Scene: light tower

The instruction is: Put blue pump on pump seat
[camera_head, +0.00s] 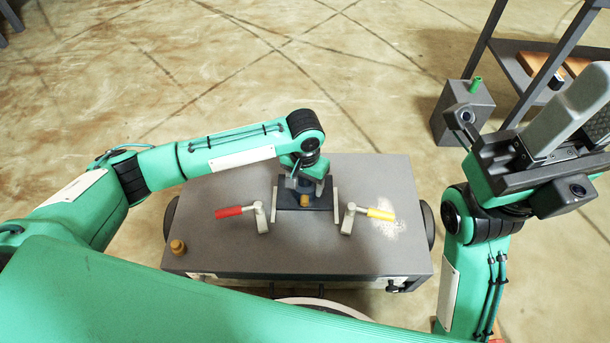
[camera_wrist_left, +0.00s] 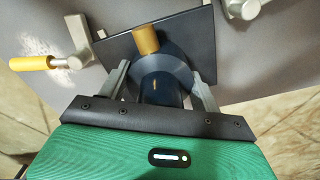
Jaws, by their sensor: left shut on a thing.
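The blue pump (camera_wrist_left: 166,72), a dark blue cylinder with a brass outlet (camera_wrist_left: 146,40), is between the fingers of my left gripper (camera_wrist_left: 163,84). The left gripper, shut on it, points down at the middle of the grey cart in the head view (camera_head: 306,182). The pump seat is a dark square plate (camera_head: 322,204) right under the pump; it also shows in the wrist view (camera_wrist_left: 196,42). The pump stands upright at the plate; whether it touches cannot be told. My right gripper (camera_head: 588,112) is raised at the right, its jaw opening unclear.
A red-handled clamp (camera_head: 230,212) and a yellow-handled clamp (camera_head: 378,213) flank the seat, handles pointing outward. A brass knob (camera_head: 177,246) sits on the cart top (camera_head: 240,255) at front left. A grey box (camera_head: 462,110) and a dark shelf (camera_head: 512,66) stand behind at right.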

